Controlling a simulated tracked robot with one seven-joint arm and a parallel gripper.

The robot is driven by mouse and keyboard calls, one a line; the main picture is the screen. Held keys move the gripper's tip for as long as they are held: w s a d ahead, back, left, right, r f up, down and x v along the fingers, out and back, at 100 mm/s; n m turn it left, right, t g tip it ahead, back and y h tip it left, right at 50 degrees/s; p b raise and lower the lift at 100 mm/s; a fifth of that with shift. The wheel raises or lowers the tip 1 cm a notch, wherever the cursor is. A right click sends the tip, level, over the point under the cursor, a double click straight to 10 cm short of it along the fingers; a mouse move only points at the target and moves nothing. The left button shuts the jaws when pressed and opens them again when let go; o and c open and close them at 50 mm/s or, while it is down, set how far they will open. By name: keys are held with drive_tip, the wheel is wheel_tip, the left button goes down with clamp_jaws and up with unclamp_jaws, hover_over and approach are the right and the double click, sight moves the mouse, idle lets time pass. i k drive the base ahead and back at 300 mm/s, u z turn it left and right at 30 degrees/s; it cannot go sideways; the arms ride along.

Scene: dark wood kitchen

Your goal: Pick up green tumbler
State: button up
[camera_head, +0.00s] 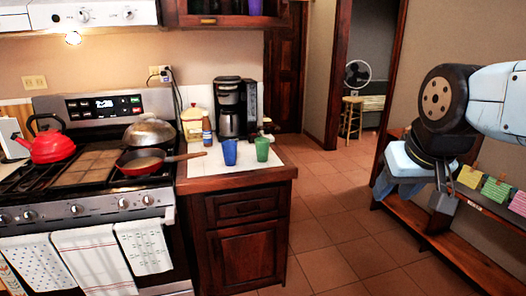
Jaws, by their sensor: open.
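The green tumbler (262,149) stands upright on the white-topped counter (284,171), near its front right corner. A blue tumbler (229,153) stands just to its left, with a small gap between them. My gripper (442,200) hangs from my arm at the right of the picture, well to the right of the counter and apart from both tumblers. It is small in view and points down; it is open, and I see nothing held in it.
A coffee maker (229,108) and a bottle (207,131) stand behind the tumblers. Left is a stove with a red kettle (53,147) and a red pan (142,162), its handle reaching toward the counter. A wooden shelf (440,240) lines the right wall. The tiled floor (335,230) between is clear.

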sight(262, 144)
drive_tip(key=i, duration=0.85)
